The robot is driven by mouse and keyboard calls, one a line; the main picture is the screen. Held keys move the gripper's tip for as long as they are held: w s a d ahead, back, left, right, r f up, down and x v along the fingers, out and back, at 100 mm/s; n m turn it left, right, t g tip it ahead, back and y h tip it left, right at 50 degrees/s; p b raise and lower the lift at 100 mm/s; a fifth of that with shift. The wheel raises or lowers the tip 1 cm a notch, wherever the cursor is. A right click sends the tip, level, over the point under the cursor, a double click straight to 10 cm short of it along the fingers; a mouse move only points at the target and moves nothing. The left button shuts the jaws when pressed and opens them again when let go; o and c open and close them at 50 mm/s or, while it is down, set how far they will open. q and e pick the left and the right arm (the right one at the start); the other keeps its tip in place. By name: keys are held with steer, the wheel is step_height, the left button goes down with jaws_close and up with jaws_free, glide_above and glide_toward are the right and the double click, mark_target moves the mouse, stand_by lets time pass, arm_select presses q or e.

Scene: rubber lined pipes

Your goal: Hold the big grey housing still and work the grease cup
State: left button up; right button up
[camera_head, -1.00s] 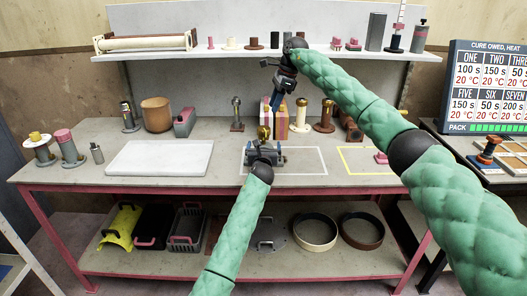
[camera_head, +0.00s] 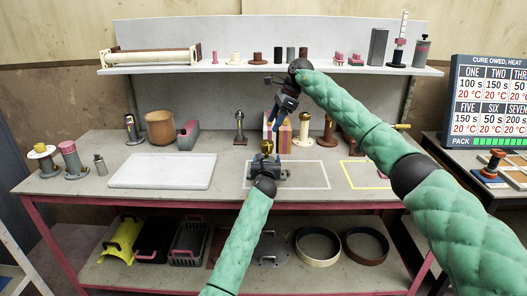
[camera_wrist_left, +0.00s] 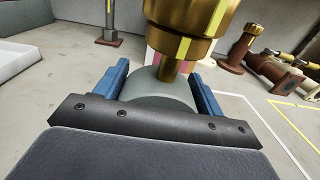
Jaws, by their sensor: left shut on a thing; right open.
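The grey housing (camera_wrist_left: 166,86) shows as a rounded grey body in the left wrist view. In the head view it is a small dark grey shape (camera_head: 281,174) on the bench inside a white outlined rectangle. The brass grease cup (camera_head: 267,146) stands upright on it; in the left wrist view the cup (camera_wrist_left: 182,22) has yellow marks and its top is cut off. My left gripper (camera_head: 264,168) is shut on the housing, with a blue finger on each side. My right gripper (camera_head: 276,126) is open and empty, pointing down just above the cup, apart from it.
A white board (camera_head: 163,171) lies left of the housing. A yellow outlined rectangle (camera_head: 366,174) is at the right. A shelf (camera_head: 235,70) with several parts runs above the bench.

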mark_target(262, 145)
steer(key=f+y, duration=0.1)
steer(key=a+f+y, duration=0.1)
steer(key=s+f+y, duration=0.1)
steer(key=shift+a+y, duration=0.3)
steer(key=shift+a, duration=0.05)
steer(key=shift+s+f+y, duration=0.1)
steer(key=shift+f+y, duration=0.4)
steer(key=shift+y, duration=0.6)
steer(key=shift+d+f+m+y, duration=0.25)
steer(key=shift+d+m+y, duration=0.05)
steer(key=shift+y, duration=0.3)
steer(key=d+f+m+t+y, duration=0.35)
steer(key=d+f+y, duration=0.25)
steer(key=d, duration=0.2)
steer(key=a, duration=0.4)
steer(key=w+a, duration=0.1)
steer(key=a, duration=0.7)
steer(key=shift+w+r, duration=0.1)
steer(key=shift+w, duration=0.05)
steer(key=shift+d+t+h, duration=0.1)
steer(key=shift+t+h, duration=0.15)
steer(key=shift+h, duration=0.05)
steer(key=c, duration=1)
